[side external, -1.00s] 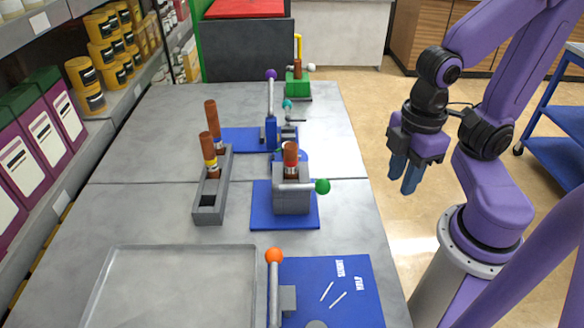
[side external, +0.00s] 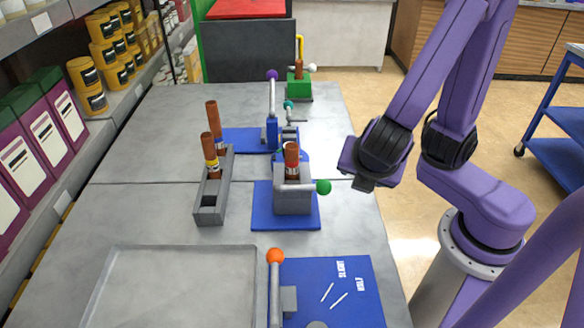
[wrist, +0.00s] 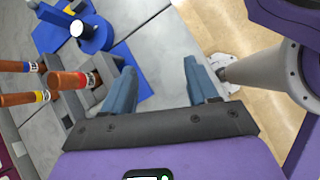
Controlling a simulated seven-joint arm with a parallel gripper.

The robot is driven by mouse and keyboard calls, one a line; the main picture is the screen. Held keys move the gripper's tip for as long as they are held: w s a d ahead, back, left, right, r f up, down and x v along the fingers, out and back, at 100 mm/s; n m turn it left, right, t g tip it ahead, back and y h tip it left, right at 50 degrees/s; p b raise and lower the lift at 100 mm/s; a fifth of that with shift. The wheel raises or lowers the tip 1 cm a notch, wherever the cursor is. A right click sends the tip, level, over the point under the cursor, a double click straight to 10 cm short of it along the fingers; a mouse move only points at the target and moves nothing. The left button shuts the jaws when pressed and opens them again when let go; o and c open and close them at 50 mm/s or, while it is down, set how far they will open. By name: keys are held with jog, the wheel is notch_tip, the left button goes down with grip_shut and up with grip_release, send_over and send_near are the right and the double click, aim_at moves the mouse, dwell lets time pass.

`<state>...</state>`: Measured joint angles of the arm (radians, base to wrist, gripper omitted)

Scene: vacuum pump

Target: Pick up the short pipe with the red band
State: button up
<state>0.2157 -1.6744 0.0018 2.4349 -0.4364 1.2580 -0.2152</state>
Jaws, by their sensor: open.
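The short brown pipe with the red band (side external: 291,158) stands upright in a grey clamp block (side external: 291,199) on a blue plate. The block has a lever with a green ball. In the wrist view this pipe (wrist: 68,80) shows left of my gripper (wrist: 160,75), its red band near its right end. My gripper is open, with two blue-grey fingers apart and nothing between them. In the side view my wrist is right of the clamp and above the table's right edge, apart from the pipe. The fingers are hidden there.
A grey rack (side external: 209,212) left of the clamp holds two taller brown pipes, one with a yellow band (side external: 210,153), one with a blue band (side external: 214,122). A purple-ball lever fixture (side external: 271,115) stands behind. An empty grey tray (side external: 175,249) lies front left.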

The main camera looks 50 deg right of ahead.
aim_at(290, 155)
jog(key=w+a+r+n+t, duration=0.2)
jog(key=a+r+n+t, duration=0.1)
jog(key=a+n+t, duration=0.65)
jog(key=w+d+f, duration=0.2)
jog(key=w, duration=0.2)
jog(key=w+d+f+m+g, duration=0.1)
jog(key=w+d+f, duration=0.1)
jog(key=w, duration=0.3)
jog(key=w+d+f+g, duration=0.1)
jog(key=w+d+f, duration=0.1)
jog(key=w, duration=0.2)
jog(key=shift+w+d+f+m, duration=0.15)
jog(key=shift+w+d+m, duration=0.15)
jog(key=shift+d+m, duration=0.1)
jog(key=shift+h, duration=0.3)
grip_shut()
